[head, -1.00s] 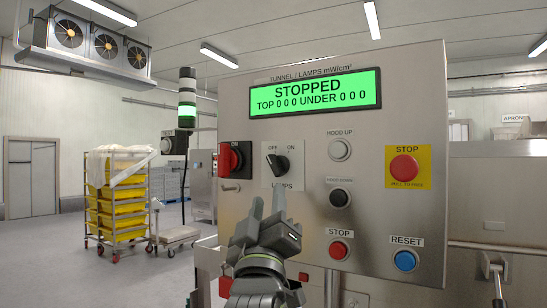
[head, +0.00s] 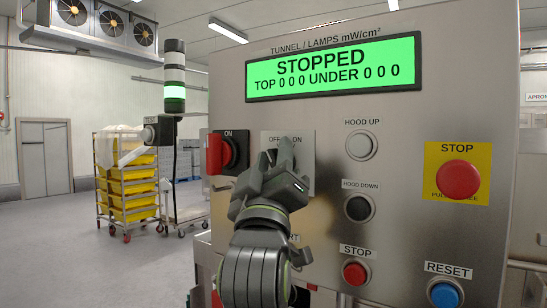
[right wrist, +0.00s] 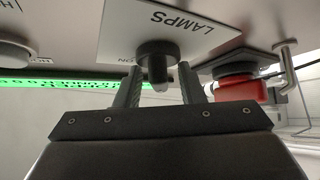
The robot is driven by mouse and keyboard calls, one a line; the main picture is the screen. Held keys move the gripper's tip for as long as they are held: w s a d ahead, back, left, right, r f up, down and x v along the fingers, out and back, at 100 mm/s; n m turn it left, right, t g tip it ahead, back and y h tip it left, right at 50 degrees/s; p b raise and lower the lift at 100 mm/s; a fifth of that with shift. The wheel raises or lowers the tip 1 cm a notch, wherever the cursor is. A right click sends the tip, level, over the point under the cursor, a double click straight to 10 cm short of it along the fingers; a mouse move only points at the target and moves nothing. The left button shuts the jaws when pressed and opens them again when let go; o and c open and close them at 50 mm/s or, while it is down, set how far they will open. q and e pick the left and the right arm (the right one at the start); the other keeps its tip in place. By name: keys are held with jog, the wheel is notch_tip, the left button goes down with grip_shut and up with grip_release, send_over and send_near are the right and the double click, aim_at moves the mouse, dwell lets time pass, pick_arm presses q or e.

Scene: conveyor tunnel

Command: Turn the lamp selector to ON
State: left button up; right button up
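The lamp selector's white plate (head: 302,156) is on the steel panel, below the green display. In the head view my right gripper (head: 279,158) covers the knob and most of the plate, so where the knob points is hidden there. In the right wrist view the dark selector knob (right wrist: 157,62) stands out from the plate marked LAMPS (right wrist: 150,24). My right gripper (right wrist: 161,86) is open, with one finger on each side of the knob; a gap shows on both sides. My left gripper is not in view.
A red rotary switch (head: 221,153) sits close left of the selector. Hood up (head: 361,146) and hood down (head: 359,208) buttons are to the right. A red stop button (head: 458,180) is further right. The green display (head: 333,68) reads STOPPED, with zeros for TOP and UNDER.

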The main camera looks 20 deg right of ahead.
jog(key=shift+a, duration=0.1)
jog(key=c, duration=0.3)
jog(key=shift+a, duration=0.1)
grip_shut()
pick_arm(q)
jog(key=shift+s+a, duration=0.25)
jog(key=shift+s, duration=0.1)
